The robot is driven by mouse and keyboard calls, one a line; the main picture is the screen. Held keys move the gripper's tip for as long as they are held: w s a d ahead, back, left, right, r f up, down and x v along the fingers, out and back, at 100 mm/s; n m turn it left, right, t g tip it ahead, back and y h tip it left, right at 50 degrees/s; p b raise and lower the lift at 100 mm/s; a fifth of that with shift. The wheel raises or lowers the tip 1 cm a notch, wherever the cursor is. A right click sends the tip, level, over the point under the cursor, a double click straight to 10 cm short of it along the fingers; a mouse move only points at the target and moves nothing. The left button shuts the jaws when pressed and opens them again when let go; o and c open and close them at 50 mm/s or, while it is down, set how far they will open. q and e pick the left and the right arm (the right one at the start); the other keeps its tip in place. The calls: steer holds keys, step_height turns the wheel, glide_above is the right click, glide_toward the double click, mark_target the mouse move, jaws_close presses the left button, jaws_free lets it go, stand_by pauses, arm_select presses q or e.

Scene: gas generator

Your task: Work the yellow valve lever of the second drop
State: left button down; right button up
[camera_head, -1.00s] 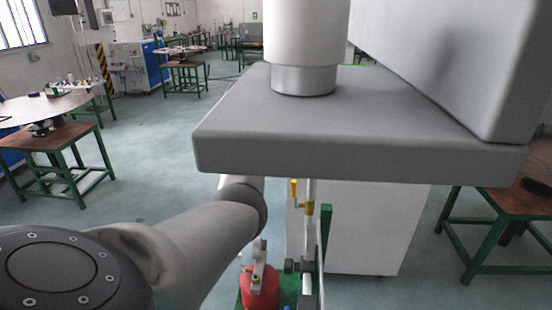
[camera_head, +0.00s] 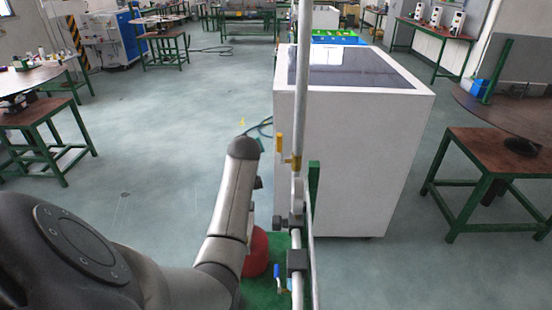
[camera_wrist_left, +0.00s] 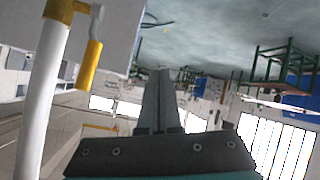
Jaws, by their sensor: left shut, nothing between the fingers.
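The yellow valve lever (camera_head: 279,145) hangs beside a yellow valve fitting (camera_head: 296,163) on a thin vertical pipe (camera_head: 302,90) in the head view. In the left wrist view, the lever (camera_wrist_left: 91,65) is at upper left, joined by a metal link to the yellow fitting (camera_wrist_left: 67,10) on the white pipe (camera_wrist_left: 42,100). My left gripper (camera_wrist_left: 163,75) is shut and empty, apart from the lever and to its right in that view. In the head view my left arm stands just left of the lever and its fingers cannot be made out. My right gripper is not in view.
A white cabinet (camera_head: 345,160) with a dark top stands right behind the pipe. A red rounded object (camera_head: 256,252) and a blue-handled valve (camera_head: 277,272) sit low by the green base. Tables stand at left (camera_head: 45,120) and right (camera_head: 490,150). Floor left of the pipe is clear.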

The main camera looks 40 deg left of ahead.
arm_select(q)
steer(key=s+d+f+m+t+y+b, duration=0.25)
steer(key=d+m+t+b, duration=0.2)
steer(key=m, duration=0.95)
steer(key=m+t+h+b, duration=0.2)
steer(key=m+t, duration=0.3)
steer(key=m, duration=0.7)
glide_toward(279, 144)
steer(key=shift+g+y, duration=0.25)
steer(key=x, duration=0.7)
steer(key=shift+d+p, duration=0.15)
steer(key=shift+p, duration=0.25)
